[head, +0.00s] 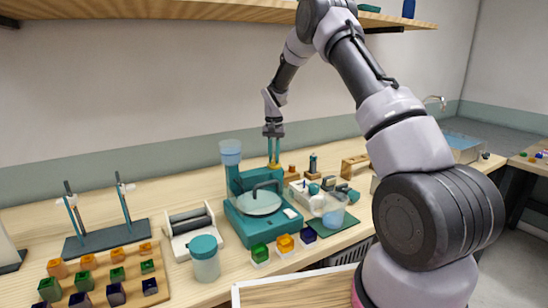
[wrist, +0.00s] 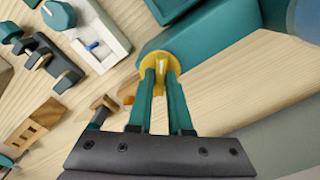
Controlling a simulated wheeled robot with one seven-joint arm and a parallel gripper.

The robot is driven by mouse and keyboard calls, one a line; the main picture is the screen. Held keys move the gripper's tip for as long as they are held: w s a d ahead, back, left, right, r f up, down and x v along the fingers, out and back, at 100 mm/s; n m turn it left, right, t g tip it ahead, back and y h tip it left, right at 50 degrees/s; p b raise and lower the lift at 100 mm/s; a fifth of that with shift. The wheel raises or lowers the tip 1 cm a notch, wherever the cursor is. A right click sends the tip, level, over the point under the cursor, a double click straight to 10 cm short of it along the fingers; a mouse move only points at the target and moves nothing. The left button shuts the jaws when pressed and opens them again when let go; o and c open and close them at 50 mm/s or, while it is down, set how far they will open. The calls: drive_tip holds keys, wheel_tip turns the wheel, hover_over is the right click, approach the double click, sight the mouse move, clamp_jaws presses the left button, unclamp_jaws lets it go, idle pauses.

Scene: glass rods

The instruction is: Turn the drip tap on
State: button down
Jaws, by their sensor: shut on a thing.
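The teal drip machine (head: 236,186) stands on the bench with a light blue reservoir (head: 231,155) on top and a round pale plate (head: 260,203) at its front. The drip tap is a yellow round knob (wrist: 145,58) with a pale raised tab, on the teal body in the wrist view. In the head view the tap is small at my fingertips. My gripper (wrist: 161,72) reaches down from above, its two teal fingers shut on the tap's tab. The fingers hide part of the knob. The tab's exact angle is hard to read.
A clear jug (head: 333,212) stands right of the machine. A teal-lidded jar (head: 205,259) and a white cradle (head: 190,230) stand left. Green, orange and blue blocks (head: 260,253) sit in front. A rod stand (head: 93,241) is at the far left. A shelf (head: 150,10) hangs above.

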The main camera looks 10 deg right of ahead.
sight(274, 159)
drive_tip(key=n, duration=0.4)
drive_tip(key=shift+n, duration=1.9)
drive_tip(key=c, duration=0.8)
unclamp_jaws()
drive_tip(key=shift+c, duration=0.2)
wheel_tip(274, 159, up, 11)
